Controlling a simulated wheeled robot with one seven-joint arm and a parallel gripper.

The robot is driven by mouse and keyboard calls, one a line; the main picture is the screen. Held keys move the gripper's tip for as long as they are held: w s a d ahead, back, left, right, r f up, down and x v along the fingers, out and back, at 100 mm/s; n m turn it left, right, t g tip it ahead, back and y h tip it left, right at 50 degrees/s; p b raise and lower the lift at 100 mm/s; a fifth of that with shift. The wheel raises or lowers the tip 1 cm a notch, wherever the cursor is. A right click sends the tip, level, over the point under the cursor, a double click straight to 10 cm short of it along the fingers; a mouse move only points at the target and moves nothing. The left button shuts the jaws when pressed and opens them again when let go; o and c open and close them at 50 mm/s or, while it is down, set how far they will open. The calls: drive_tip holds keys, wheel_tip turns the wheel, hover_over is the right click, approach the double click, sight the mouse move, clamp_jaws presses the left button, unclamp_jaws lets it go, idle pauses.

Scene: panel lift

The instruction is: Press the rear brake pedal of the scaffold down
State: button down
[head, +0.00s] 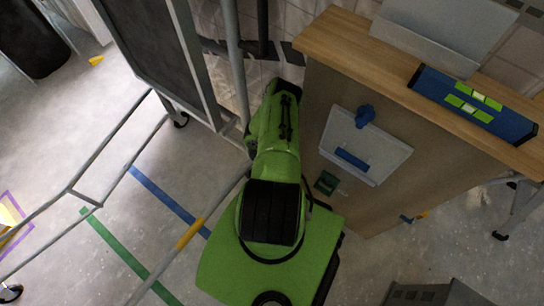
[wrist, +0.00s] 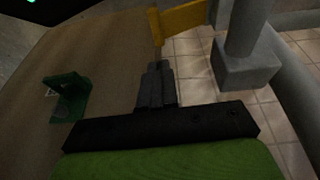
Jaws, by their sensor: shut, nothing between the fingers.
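My gripper (wrist: 158,68) is shut and empty in the wrist view; its dark fingers point up the picture. Just beyond the fingertips is a flat yellow piece (wrist: 183,18), which may be the rear brake pedal. It lies beside a grey post with a block-shaped foot (wrist: 246,66). I cannot tell whether the fingertips touch the yellow piece. My green arm reaches in between the scaffold and a wooden cabinet and hides my gripper there.
The wooden cabinet (head: 340,200) stands close on the right, with a blue level (head: 472,104) on top. A green bracket (wrist: 70,98) sticks out of its side. A low tube with a yellow band (head: 190,233) crosses the floor at left.

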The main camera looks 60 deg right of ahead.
drive_tip(key=b+x, duration=0.6)
drive_tip(key=a+b+x, duration=0.1)
drive_tip(key=b+x, duration=0.2)
drive_tip(key=x, duration=0.1)
drive_tip(key=shift+f, duration=0.25)
drive_tip(key=shift+a+r, duration=0.1)
drive_tip(key=shift+a, duration=0.05)
